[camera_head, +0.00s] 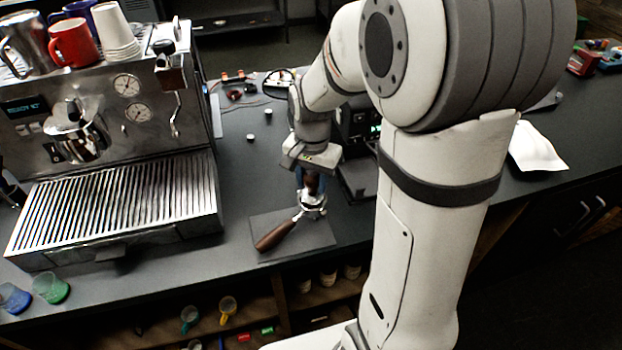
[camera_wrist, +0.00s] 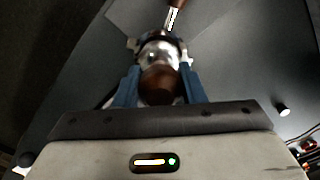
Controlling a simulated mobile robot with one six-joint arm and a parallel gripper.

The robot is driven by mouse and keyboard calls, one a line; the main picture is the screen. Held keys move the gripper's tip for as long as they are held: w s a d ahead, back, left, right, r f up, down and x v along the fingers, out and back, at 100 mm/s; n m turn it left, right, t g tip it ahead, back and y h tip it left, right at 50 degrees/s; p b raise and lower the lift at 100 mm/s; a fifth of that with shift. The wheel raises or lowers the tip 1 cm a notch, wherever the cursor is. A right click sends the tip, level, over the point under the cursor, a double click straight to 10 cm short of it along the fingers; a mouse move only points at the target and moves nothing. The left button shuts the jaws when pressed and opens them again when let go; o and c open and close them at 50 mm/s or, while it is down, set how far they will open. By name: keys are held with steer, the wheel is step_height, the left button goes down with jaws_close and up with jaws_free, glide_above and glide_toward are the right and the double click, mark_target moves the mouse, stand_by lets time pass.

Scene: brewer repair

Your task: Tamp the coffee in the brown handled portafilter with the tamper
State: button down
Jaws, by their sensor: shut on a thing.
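The portafilter lies on a dark grey mat (camera_head: 262,223) on the counter. Its brown handle (camera_head: 277,235) points to the lower left and its metal head (camera_head: 314,208) is under my gripper. My gripper (camera_head: 311,178) points down and is shut on the tamper's brown handle (camera_head: 312,185). In the wrist view the blue fingers (camera_wrist: 158,88) sit either side of the tamper's round brown knob (camera_wrist: 159,84). The tamper's shiny metal part is at the portafilter head; how deep it sits in the basket is hidden. A bit of the portafilter handle (camera_wrist: 176,17) shows beyond.
The espresso machine (camera_head: 110,130) with a drip tray and cups on top stands at the left. A dark device with a green display (camera_head: 358,125) stands close behind my gripper. Small white pieces (camera_head: 250,137) lie on the counter behind. A white cloth (camera_head: 537,148) lies at right.

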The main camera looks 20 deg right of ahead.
steer(key=shift+f+b, duration=1)
steer(key=shift+f, duration=0.25)
stand_by(1.3)
steer(key=shift+r, duration=0.1)
steer(key=shift+r+p, duration=2.95)
steer(key=shift+r, duration=1.05)
